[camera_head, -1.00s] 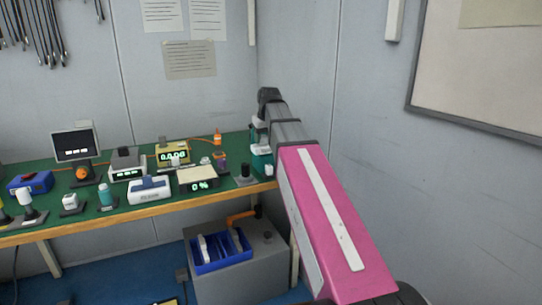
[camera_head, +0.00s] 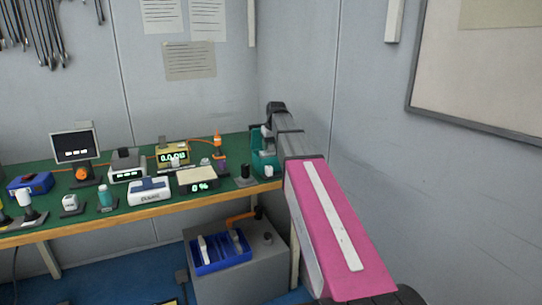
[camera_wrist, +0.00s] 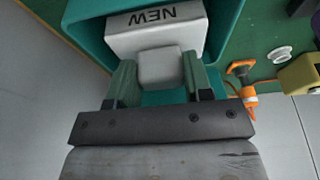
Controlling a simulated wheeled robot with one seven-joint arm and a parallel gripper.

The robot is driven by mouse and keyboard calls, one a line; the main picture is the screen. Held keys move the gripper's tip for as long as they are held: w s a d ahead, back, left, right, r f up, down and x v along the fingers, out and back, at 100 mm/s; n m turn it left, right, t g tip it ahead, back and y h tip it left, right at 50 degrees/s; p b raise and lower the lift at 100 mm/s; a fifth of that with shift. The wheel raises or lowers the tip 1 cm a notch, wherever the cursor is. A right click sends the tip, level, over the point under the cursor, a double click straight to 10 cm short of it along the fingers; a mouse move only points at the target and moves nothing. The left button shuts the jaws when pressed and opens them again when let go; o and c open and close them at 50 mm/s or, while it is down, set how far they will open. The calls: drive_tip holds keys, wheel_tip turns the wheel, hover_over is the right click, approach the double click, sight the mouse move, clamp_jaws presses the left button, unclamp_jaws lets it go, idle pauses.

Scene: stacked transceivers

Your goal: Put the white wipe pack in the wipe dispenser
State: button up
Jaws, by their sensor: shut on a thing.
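The white wipe pack (camera_wrist: 158,38), marked NEW, is in the wrist view with a small pale block (camera_wrist: 160,68) protruding from its near side. My gripper (camera_wrist: 160,80) has its two green fingers shut on that block, one on each side. The teal wipe dispenser (camera_wrist: 232,22) surrounds the pack at the left, right and below; the pack appears inside its opening. I cannot tell whether the pack rests on its floor. In the head view the dispenser (camera_head: 259,163) stands at the bench's right end, partly hidden by my arm.
The wall (camera_head: 300,90) is close behind and right. A blue bin (camera_head: 220,252) is below.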

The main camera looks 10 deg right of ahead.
sight(271, 152)
wheel_tip(271, 152, down, 4)
drive_tip(key=shift+r, duration=0.1)
drive_tip(key=shift+w+f, duration=0.15)
drive_tip(key=shift+f, duration=0.35)
drive_tip(key=o, duration=0.9)
drive_tip(key=shift+d+f, duration=0.1)
drive_tip(key=shift+o, duration=0.2)
drive_tip(key=v, duration=1.2)
